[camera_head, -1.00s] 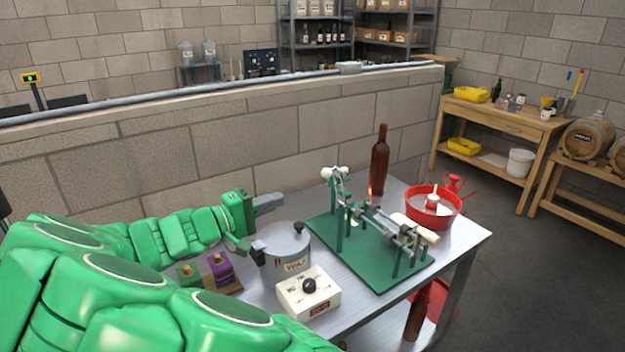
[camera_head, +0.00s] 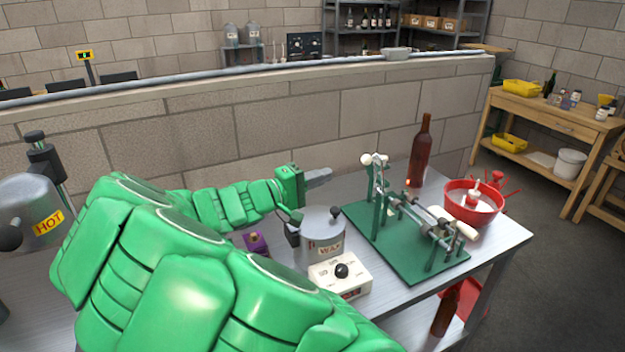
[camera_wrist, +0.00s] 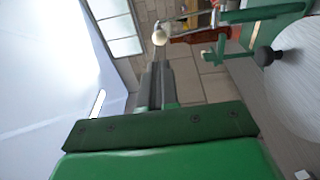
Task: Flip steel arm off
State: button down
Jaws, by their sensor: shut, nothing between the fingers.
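The green stand (camera_head: 404,240) is a flat plate carrying green posts, steel rods and pale handles. At its back left, a short steel arm with a pale ball knob (camera_head: 366,160) sits atop a green post; I cannot tell its exact setting. In the wrist view the pale ball (camera_wrist: 158,38) shows just beyond my fingertips, with steel parts behind it. My gripper (camera_head: 329,174) is shut and empty, pointing right toward that knob, apart from it, above and behind the wax pot (camera_head: 322,246). It also shows in the wrist view (camera_wrist: 160,68).
A white control box (camera_head: 340,274) with a black dial stands before the wax pot. A dark brown bottle (camera_head: 420,155) stands behind the stand, a red bowl (camera_head: 473,207) right of it. A HOT-labelled pot (camera_head: 32,212) is at left. A block wall (camera_head: 270,125) runs behind the bench.

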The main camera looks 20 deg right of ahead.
send_near(368, 156)
jog(key=shift+w+d+f, duration=0.2)
jog(key=shift+d, duration=0.7)
jog(key=shift+w+d+f, duration=0.2)
jog(key=shift+d, duration=0.75)
jog(key=shift+w+d+f, duration=0.15)
jog(key=shift+w+d, duration=0.05)
jog(key=shift+d, duration=0.7)
jog(key=shift+d+r, duration=0.1)
jog(key=shift+d+r+y, duration=0.45)
jog(key=shift+d+y, duration=0.05)
jog(key=shift+d, duration=0.1)
jog(key=d+y, duration=0.1)
jog(key=d+r+y, duration=0.1)
jog(key=d, duration=0.1)
jog(key=shift+r+m+y, duration=0.3)
jog(key=shift+r+y, duration=0.05)
jog(key=shift+y, duration=0.05)
jog(key=d+f+y, duration=0.4)
jog(key=d+y, duration=0.2)
jog(key=d, duration=0.3)
jog(key=d+f+y, duration=0.4)
jog(key=d+y, duration=0.2)
jog(key=d, duration=0.4)
jog(key=shift+d+m+g+y, duration=0.3)
jog(key=shift+m+g+y, duration=0.1)
